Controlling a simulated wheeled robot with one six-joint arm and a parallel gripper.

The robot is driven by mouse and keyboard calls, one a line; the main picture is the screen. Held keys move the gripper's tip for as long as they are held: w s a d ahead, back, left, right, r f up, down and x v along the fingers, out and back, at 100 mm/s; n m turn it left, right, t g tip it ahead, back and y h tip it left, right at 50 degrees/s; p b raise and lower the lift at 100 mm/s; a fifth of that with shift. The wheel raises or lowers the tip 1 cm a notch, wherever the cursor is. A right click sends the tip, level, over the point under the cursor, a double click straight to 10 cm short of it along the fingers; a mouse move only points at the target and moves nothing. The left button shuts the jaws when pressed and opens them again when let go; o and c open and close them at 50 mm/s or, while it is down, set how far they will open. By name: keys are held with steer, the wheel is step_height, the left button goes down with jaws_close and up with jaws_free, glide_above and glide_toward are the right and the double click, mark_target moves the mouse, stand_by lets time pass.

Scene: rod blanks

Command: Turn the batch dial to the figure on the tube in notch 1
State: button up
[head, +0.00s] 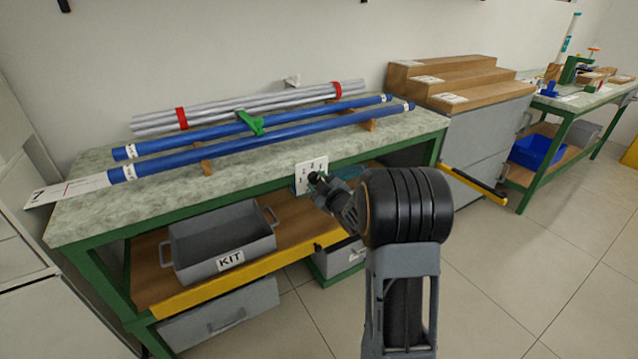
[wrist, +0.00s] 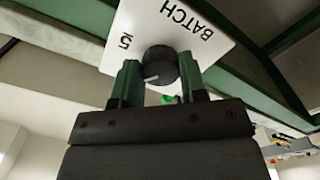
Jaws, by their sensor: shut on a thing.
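The batch dial is a round black knob (wrist: 160,65) on a white plate (wrist: 160,22) lettered BATCH, upside down in the wrist view. My gripper (wrist: 161,72) has a green-looking finger on each side of the knob and is shut on it. A pale pointer line on the knob points to the lower left there. A figure, perhaps a 5, shows on the plate's left; the others are hidden or unclear. In the head view the plate (head: 302,180) hangs on the bench front, with my gripper (head: 317,178) against it. Two blue tubes (head: 270,133) (head: 205,133) carry white end labels, too small to read.
The tubes lie on wooden supports on the green-framed bench (head: 85,225). Silver rods (head: 250,103) with red bands lie behind. A grey KIT bin (head: 222,243) sits on the lower shelf. A stepped wooden block (head: 450,75) stands right. The floor at right is clear.

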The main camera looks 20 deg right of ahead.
steer(key=m+p, duration=0.1)
steer(key=m, duration=0.4)
steer(key=shift+a+m, duration=0.1)
steer(key=shift+m, duration=0.2)
steer(key=m+p, duration=0.1)
steer(key=m, duration=0.4)
steer(key=shift+a, duration=0.1)
steer(key=shift+m+p, duration=0.3)
steer(key=shift+m, duration=0.1)
steer(key=o, duration=0.9)
steer(key=shift+o, duration=0.2)
steer(key=shift+s, duration=0.1)
steer(key=s+d+p, duration=0.1)
steer(key=s, duration=1.2)
steer(key=shift+s+d+p, duration=0.3)
steer(key=shift+p, duration=0.1)
